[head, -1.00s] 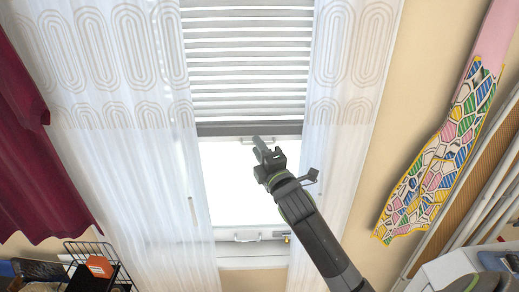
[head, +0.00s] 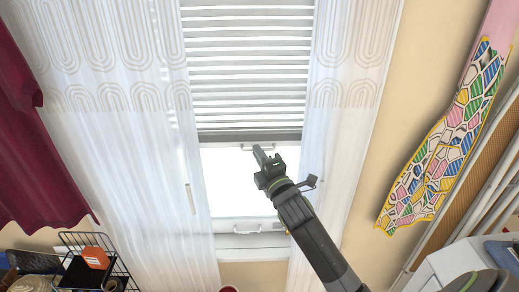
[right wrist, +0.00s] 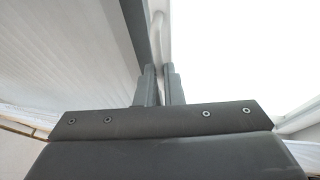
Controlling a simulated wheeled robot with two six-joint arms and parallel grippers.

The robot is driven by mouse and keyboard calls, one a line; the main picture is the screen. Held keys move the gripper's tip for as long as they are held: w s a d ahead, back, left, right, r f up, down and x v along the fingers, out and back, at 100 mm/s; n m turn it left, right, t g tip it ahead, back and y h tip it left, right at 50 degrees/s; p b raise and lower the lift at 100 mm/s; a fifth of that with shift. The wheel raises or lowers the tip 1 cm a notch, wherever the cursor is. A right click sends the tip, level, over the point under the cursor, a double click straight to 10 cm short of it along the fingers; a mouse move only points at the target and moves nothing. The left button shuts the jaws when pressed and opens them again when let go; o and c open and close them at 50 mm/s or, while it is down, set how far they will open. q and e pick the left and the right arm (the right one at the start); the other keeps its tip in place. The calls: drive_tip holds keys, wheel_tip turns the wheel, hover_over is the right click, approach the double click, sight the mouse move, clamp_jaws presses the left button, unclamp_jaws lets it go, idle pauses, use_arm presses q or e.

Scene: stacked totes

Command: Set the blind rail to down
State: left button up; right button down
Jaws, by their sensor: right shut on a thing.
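The blind rail (head: 250,137) is a dark grey bar along the bottom of the slatted white blind (head: 246,75), partway down the bright window. A small pale handle (head: 246,148) hangs under the rail. My right gripper (head: 262,158) is at this handle, just below the rail. In the right wrist view my right gripper (right wrist: 159,85) has its fingers close together on the handle (right wrist: 160,30), beside the dark rail (right wrist: 131,32). The fingers hide part of the handle. My left gripper is not in view.
Sheer white curtains (head: 135,150) hang on both sides of the window. The window's lower frame (head: 250,240) has another handle (head: 246,229). A wire basket (head: 92,262) stands at lower left. A patterned cloth (head: 440,150) hangs at right. The window opening below the rail is clear.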

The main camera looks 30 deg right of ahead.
wheel_tip(320, 180, down, 35)
drive_tip(key=b, duration=2.6)
drive_tip(key=shift+r, duration=0.15)
drive_tip(key=c, duration=1.5)
unclamp_jaws()
drive_tip(key=shift+c, duration=0.2)
